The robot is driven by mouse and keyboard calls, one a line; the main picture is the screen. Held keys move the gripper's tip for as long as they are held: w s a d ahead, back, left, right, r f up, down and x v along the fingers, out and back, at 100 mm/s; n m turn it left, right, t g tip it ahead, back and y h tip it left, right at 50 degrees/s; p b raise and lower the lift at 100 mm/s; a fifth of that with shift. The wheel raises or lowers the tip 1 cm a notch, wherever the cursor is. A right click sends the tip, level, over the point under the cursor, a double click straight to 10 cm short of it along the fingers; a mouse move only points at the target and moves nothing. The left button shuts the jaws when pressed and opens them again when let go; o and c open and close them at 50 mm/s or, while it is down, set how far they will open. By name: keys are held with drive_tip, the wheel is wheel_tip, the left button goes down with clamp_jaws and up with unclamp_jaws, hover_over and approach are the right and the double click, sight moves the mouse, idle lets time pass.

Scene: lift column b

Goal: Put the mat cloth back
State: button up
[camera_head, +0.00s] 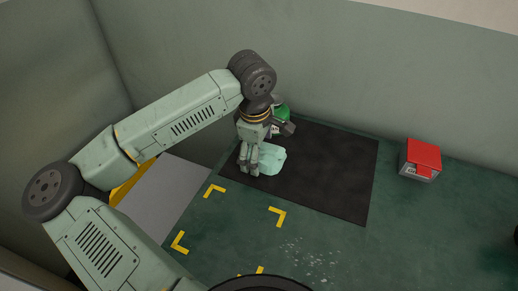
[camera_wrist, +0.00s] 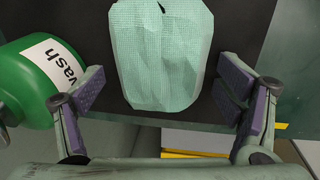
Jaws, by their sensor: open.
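The cloth (camera_head: 271,160) is pale mint green and lies on the dark mat (camera_head: 335,175) in the head view. In the wrist view the cloth (camera_wrist: 160,60) shows a woven texture and gentle folds, with a small dark mark at its top edge. My gripper (camera_head: 252,172) is over the left part of the cloth and hides some of it. In the wrist view my gripper (camera_wrist: 165,95) is open, with one purple-padded finger on each side of the cloth. Nothing is held. I cannot tell whether the fingers touch the mat.
A green bottle (camera_wrist: 32,85) labelled "wash" is close to the left finger; the head view shows it (camera_head: 281,115) behind my wrist. A red-topped box (camera_head: 421,160) stands right of the mat. Yellow corner marks (camera_head: 279,215) lie on the open green floor. A grey panel (camera_head: 165,195) lies left.

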drive_tip(key=shift+r, duration=0.1)
drive_tip(key=shift+r+p, duration=0.25)
drive_tip(key=shift+p, duration=0.05)
wheel_tip(320, 180, up, 12)
drive_tip(key=s+b, duration=0.1)
drive_tip(key=b, duration=0.1)
drive_tip(key=shift+s+a+f, duration=0.25)
drive_tip(key=shift+s+a, duration=0.05)
